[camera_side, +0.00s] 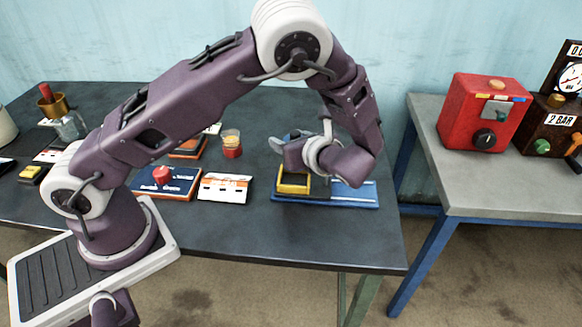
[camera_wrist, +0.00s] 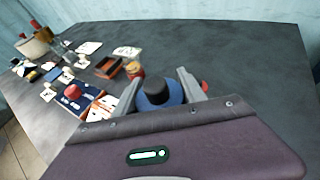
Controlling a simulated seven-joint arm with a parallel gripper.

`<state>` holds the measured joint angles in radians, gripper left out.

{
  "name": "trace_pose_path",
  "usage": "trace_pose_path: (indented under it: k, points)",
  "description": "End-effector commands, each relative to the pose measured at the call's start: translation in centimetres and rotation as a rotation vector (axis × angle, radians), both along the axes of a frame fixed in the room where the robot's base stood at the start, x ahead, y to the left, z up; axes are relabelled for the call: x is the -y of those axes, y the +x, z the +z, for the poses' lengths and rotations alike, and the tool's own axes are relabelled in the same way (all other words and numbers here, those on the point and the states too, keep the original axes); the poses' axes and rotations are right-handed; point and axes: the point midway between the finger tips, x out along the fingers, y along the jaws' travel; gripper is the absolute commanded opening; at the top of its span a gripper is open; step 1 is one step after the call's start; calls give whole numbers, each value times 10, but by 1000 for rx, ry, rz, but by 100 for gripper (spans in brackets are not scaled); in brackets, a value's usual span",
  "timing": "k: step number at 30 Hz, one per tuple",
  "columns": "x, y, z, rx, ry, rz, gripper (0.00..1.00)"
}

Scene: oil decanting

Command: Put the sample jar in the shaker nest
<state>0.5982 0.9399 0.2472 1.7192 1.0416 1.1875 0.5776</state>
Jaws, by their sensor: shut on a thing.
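My gripper (camera_side: 287,141) is just above the yellow-framed nest (camera_side: 293,186) on a blue base (camera_side: 352,194). In the wrist view, my gripper's two grey fingers (camera_wrist: 158,84) are shut on a blue object with a black top (camera_wrist: 155,93). It looks like a capped jar, but I cannot tell for certain that it is the sample jar. Its lower part is hidden by my wrist. My forearm covers part of the nest in the side view. A small clear jar with red contents (camera_side: 232,146) stands apart on the table, left of my gripper.
A white and orange card (camera_side: 224,188) and a blue panel with a red knob (camera_side: 165,182) lie left of the nest. A beaker (camera_side: 69,127) stands at the far left. A red box (camera_side: 484,112) is on the grey side table. The table's front strip is clear.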

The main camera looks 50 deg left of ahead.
Motion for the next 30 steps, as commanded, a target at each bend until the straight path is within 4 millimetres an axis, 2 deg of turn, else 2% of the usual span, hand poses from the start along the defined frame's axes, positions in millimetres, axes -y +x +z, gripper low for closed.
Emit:
trace_pose_path:
  k: [6, 9, 20, 21, 24, 30]
  points:
    - [-1, 0, -41, -3, 3, 0, 0]
    - [-1, 0, -53, 0, 2, 0, 0]
    - [-1, 1, -58, 1, 1, -1, 0]
    - [-1, 0, -58, 1, 0, -1, 54]
    - [-1, 1, -58, 1, 0, -1, 70]
    - [-1, 1, -58, 1, 0, -1, 70]
